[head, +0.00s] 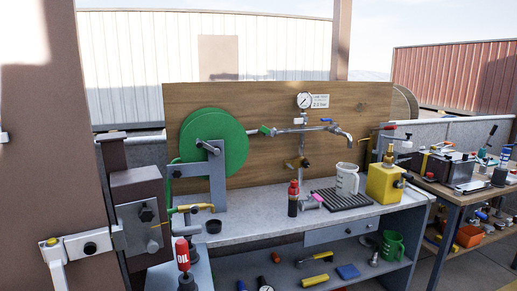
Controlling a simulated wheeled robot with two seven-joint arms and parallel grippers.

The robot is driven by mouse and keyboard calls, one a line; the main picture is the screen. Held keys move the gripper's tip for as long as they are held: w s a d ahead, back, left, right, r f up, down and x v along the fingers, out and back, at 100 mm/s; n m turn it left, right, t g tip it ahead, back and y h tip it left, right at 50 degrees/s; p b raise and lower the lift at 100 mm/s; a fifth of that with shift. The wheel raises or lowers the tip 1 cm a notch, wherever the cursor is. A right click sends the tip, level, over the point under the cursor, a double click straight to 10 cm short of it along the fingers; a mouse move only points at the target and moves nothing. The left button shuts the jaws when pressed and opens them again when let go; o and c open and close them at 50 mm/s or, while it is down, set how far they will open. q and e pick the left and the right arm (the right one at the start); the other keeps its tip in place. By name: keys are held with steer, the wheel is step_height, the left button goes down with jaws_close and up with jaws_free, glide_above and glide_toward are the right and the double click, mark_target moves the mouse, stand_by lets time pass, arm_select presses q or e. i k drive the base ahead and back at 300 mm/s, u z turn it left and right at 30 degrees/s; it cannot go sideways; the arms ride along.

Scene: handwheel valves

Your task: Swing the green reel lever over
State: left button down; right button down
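A large green hose reel (232,140) stands at the left end of the workbench against the wooden back board, held by a grey bracket (217,185). A small green lever (265,130) sits on the pipe just right of the reel, close to its rim. It looks slanted, and its exact setting is too small to tell. A green hose with a yellow-and-green nozzle (190,208) hangs at the lower left of the reel. Neither of my grippers can be made out in the head view.
The pipe leads to a blue-handled tap (336,130). A red-capped bottle (293,199), a white jug (347,179) and a yellow can (384,184) stand on the bench. A brown box (138,195) and a red oil bottle (183,254) are at the left.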

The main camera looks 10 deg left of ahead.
mark_target(264, 129)
steer(key=k, duration=0.4)
steer(key=z, duration=0.95)
steer(key=i, duration=1)
steer(key=z, duration=0.5)
steer(key=i, duration=1.1)
steer(key=u, duration=1.15)
steer(key=i, duration=0.6)
steer(key=u, duration=0.6)
